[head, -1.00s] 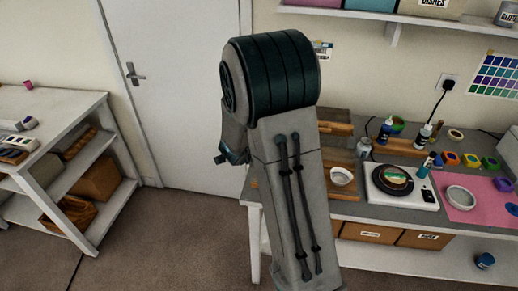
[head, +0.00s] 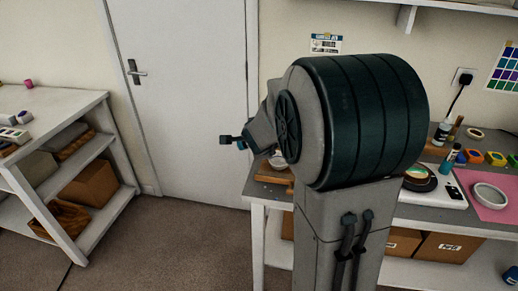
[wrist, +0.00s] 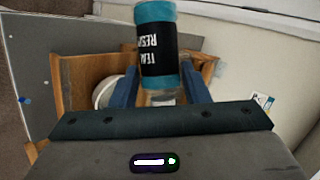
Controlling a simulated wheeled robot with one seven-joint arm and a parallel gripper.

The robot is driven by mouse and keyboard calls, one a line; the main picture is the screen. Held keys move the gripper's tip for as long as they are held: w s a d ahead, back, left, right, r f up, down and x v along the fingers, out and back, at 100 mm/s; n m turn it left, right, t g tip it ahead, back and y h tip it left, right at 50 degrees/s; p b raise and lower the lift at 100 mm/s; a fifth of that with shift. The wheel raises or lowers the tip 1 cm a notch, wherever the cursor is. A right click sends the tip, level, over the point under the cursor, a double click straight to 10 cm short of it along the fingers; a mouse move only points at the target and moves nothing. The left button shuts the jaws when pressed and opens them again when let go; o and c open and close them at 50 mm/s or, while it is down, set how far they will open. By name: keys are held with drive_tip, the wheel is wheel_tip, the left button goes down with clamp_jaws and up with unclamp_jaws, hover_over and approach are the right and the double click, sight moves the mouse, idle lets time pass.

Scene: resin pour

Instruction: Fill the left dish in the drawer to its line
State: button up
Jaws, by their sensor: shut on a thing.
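In the wrist view my gripper (wrist: 158,84) is shut on a teal bottle (wrist: 156,12) with a black label; the lettering shows upside down and is partly cut off. Below it is an open wooden drawer (wrist: 72,82). A whitish round dish (wrist: 103,92) shows in part at its left side, behind a blue finger. Its fill line and contents cannot be seen. The other side of the drawer is hidden by bottle and fingers. In the head view my gripper (head: 232,141) shows small, left of my arm, in front of the door. A white bowl (head: 279,160) shows in part beside my arm.
The workbench (head: 425,212) carries a white scale (head: 447,198), a pink mat (head: 495,205) with a grey bowl (head: 490,194), and several small colour pots. My arm hides the bench's middle. A shelf unit (head: 100,150) stands at left; the floor between is clear.

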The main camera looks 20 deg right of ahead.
drive_tip(key=shift+f+m+t+y+b, duration=0.95)
drive_tip(key=shift+f+b, duration=0.45)
drive_tip(key=shift+b, duration=4.4)
drive_tip(key=b, duration=0.3)
drive_tip(key=r+m+t+y+b, duration=0.1)
drive_tip(key=b, duration=0.2)
drive_tip(key=m+t+y+b, duration=0.1)
drive_tip(key=b, duration=0.2)
drive_tip(key=shift+s+d+r, duration=0.3)
drive_tip(key=shift+d+r, duration=0.1)
drive_tip(key=shift+d+r+m+t+b, duration=0.1)
drive_tip(key=shift+r+m+t+b, duration=0.25)
drive_tip(key=shift+b, duration=0.4)
drive_tip(key=shift+r+p, duration=0.1)
drive_tip(key=shift+p, duration=0.2)
drive_tip(key=shift+s+f+b, duration=0.15)
drive_tip(key=shift+f+b, duration=0.5)
drive_tip(key=shift+c, duration=1.4)
